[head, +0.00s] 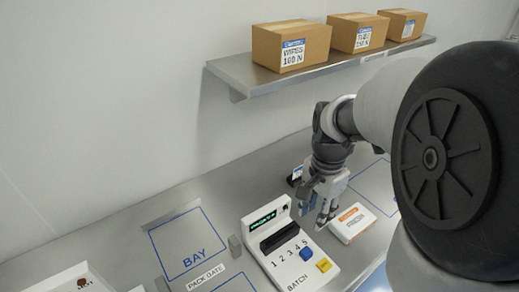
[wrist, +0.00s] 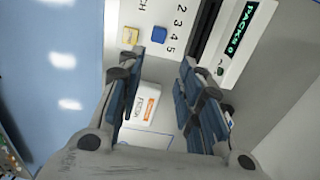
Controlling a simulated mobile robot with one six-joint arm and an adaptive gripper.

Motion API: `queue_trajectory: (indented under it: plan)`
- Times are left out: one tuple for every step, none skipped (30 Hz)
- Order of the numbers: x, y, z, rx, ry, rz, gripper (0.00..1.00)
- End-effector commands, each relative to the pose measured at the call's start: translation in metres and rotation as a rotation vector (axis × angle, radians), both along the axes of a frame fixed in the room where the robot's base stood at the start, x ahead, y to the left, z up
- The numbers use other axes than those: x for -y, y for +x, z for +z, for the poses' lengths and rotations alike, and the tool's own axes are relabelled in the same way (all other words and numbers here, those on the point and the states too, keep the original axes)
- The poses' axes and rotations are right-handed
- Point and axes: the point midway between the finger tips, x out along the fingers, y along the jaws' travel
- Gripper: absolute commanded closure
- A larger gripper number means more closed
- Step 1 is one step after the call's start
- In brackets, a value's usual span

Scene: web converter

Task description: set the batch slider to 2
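The batch console (head: 273,272) is a white box with a lit display, a row of digits 1 to 5 and the label BATCH. Its blue slider knob (head: 306,254) is near the 4 and 5 end; I cannot tell exactly which digit it marks. The knob (wrist: 159,34) also shows in the wrist view, beside the digits and near the fingertips. My gripper (head: 316,213) is above the bench by the console's right side, pointing down. In the wrist view its fingers (wrist: 168,62) are apart with nothing between them. It is not holding the knob.
A yellow button (head: 324,265) sits beside the knob. A white box with an orange label (head: 352,223) lies right of the console. A grey block (head: 235,246) and the BAY outline (head: 187,244) are to the left. Cartons (head: 291,46) stand on the shelf above.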

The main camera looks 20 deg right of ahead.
Motion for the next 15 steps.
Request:
queue_trajectory:
  plan:
    - [0.001, 0.000, -0.004, -0.003, 0.001, -0.005, 0.67]
    - [0.001, 0.000, -0.007, -0.004, 0.001, -0.006, 0.67]
    - [0.000, 0.000, -0.012, -0.005, 0.001, -0.005, 0.67]
    - [0.000, 0.000, -0.016, -0.005, 0.001, -0.005, 0.67]
    - [0.000, 0.000, -0.021, -0.005, 0.001, -0.004, 0.67]
    - [0.000, 0.000, -0.028, -0.005, 0.001, -0.004, 0.67]
    - [0.000, -0.001, -0.034, -0.005, 0.001, -0.004, 0.67]
    - [0.000, -0.001, -0.041, -0.006, 0.001, -0.003, 0.67]
    - [0.000, -0.001, -0.050, -0.006, 0.002, -0.003, 0.67]
    - [0.000, -0.001, -0.057, -0.005, 0.001, -0.003, 0.67]
    - [0.000, -0.001, -0.064, -0.006, 0.002, -0.002, 0.67]
    - [0.000, -0.001, -0.073, -0.006, 0.002, -0.002, 0.67]
    - [0.000, -0.001, -0.080, -0.006, 0.002, -0.002, 0.67]
    - [0.000, -0.001, -0.086, -0.005, 0.001, -0.002, 0.67]
    - [0.000, -0.001, -0.095, -0.005, 0.001, -0.002, 0.67]
